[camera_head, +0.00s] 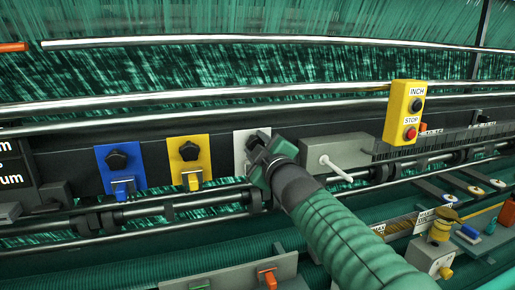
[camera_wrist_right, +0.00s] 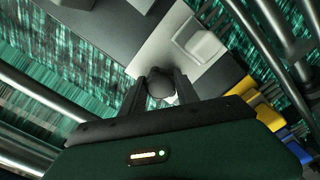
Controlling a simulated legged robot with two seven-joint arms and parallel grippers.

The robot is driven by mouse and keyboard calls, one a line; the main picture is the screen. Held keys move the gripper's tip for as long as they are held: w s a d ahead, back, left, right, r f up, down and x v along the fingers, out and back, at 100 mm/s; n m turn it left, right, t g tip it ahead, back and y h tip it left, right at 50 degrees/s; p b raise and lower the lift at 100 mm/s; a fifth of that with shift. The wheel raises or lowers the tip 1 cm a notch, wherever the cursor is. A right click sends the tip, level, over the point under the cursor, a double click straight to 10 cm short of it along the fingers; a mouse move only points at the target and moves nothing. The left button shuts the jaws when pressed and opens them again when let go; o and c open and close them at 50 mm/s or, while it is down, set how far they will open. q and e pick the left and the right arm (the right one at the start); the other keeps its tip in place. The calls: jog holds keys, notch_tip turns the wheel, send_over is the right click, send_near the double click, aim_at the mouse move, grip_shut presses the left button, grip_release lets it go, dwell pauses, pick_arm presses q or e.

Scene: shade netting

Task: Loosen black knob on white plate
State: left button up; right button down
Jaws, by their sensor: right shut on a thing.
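The white plate (camera_head: 239,144) is on the dark rail at the middle of the head view, right of the yellow plate. My right gripper (camera_head: 258,143) is at this plate and covers most of it. In the right wrist view the gripper (camera_wrist_right: 160,88) has its two dark fingers on either side of the round black knob (camera_wrist_right: 160,83), shut on it. The white plate (camera_wrist_right: 150,52) shows behind the knob, with a pale block (camera_wrist_right: 203,47) on it. The knob's angle cannot be told. My left gripper is not in view.
A blue plate (camera_head: 138,180) and a yellow plate (camera_head: 201,168), each with a black knob, sit to the left. A grey box with a white lever (camera_head: 338,170) is close on the right. A yellow INCH/STOP box (camera_head: 403,112) stands farther right. Metal bars (camera_head: 200,95) run across above.

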jog(key=shift+f, duration=0.1)
jog(key=c, duration=0.9)
grip_release()
jog(key=shift+a, duration=0.1)
jog(key=b+v, duration=0.6)
jog(key=v, duration=1)
jog(key=shift+s, duration=0.3)
